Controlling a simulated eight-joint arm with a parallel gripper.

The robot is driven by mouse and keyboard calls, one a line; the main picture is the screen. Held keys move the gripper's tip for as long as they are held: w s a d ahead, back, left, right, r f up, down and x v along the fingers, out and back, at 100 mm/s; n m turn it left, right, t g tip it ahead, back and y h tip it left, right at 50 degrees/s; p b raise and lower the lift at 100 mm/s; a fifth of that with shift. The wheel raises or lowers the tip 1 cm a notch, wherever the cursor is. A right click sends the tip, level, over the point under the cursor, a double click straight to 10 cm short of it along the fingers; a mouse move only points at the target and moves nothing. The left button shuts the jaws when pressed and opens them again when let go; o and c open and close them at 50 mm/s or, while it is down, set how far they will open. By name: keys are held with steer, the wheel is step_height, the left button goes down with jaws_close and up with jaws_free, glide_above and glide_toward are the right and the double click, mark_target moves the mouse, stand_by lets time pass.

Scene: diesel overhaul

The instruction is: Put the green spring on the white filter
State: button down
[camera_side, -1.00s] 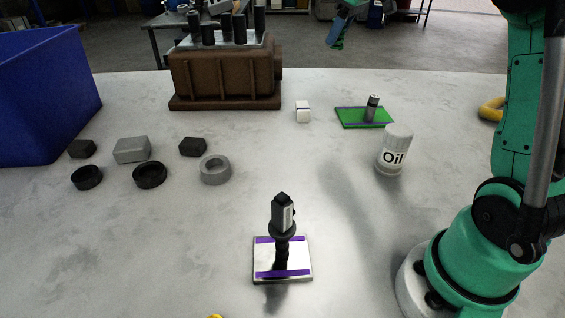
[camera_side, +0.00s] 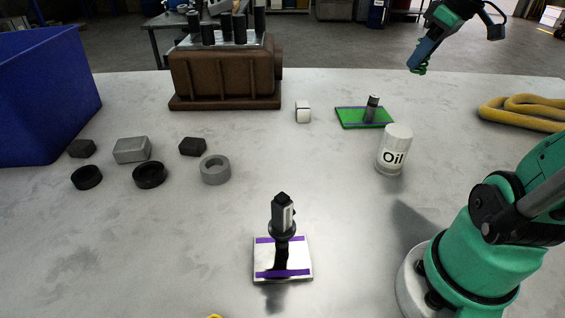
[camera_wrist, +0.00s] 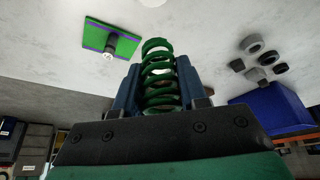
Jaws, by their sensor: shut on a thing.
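The green spring (camera_wrist: 160,75) is clamped between the two blue fingers of my gripper (camera_wrist: 160,88) in the wrist view. In the side view my gripper (camera_side: 418,66) is high in the air at the upper right, tilted, with a little of the spring's green showing at its tips. The white filter (camera_side: 394,150), a white can marked "Oil", stands upright on the table right of centre. My gripper appears well above and apart from it. In the wrist view a white shape is cut off at the top edge.
A green board with a small cylinder (camera_side: 372,108) lies behind the filter. A white block (camera_side: 303,111) is left of it. A black part stands on a purple-striped plate (camera_side: 262,260) in front. A yellow coil (camera_side: 520,110), brown engine block (camera_side: 225,75) and blue bin (camera_side: 40,95) lie around.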

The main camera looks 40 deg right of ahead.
mark_target(393, 127)
step_height(393, 127, down, 12)
steer(key=shift+r, duration=0.15)
stand_by(0.4)
steer(key=shift+c, duration=2.4)
jaws_free()
